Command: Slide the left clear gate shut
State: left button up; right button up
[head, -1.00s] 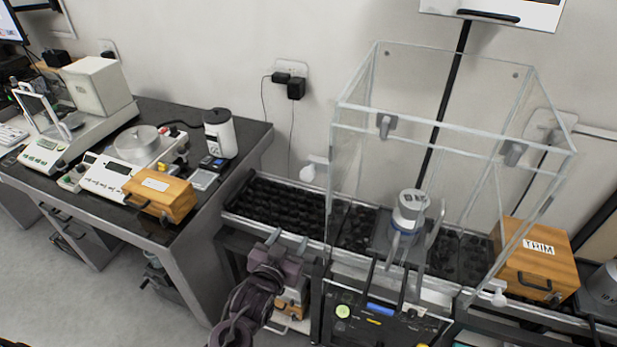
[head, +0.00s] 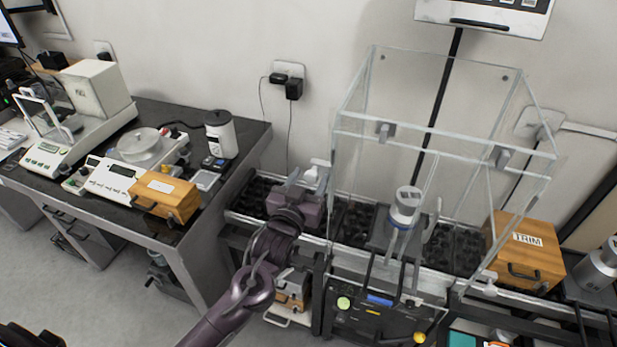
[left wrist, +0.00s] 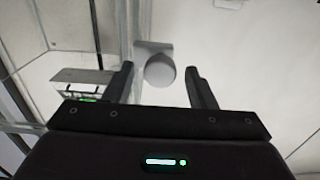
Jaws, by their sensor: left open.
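The clear draft box (head: 440,130) stands on the middle bench, with a transparent left side. A white round knob (head: 311,174) on a short bracket sticks out from that left side. My left gripper (head: 308,182) is open, with its fingers raised close to the knob. In the left wrist view, the knob (left wrist: 160,71) shows between and beyond the two open fingertips (left wrist: 158,75). I cannot tell whether the fingers touch it. How far the left gate stands open is hard to see through the clear panels. My right gripper is out of view.
A metal weight (head: 406,207) stands inside the box. A wooden TRIM box (head: 525,250) is at the right. A dark side table (head: 245,135) with scales and a wooden box (head: 162,196) is at the left. A display (head: 485,15) is above.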

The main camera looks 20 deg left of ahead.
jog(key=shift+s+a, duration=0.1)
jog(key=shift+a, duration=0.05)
pick_arm(q)
jog(key=c, duration=0.4)
grip_shut()
jog(key=shift+f, duration=0.3)
notch_tip(320, 180, down, 24)
jog(key=b, duration=1.5)
jog(key=shift+f+b, duration=0.2)
jog(key=shift+b, duration=0.15)
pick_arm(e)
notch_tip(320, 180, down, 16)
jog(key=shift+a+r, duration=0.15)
pick_arm(q)
jog(key=shift+o, duration=2)
grip_release()
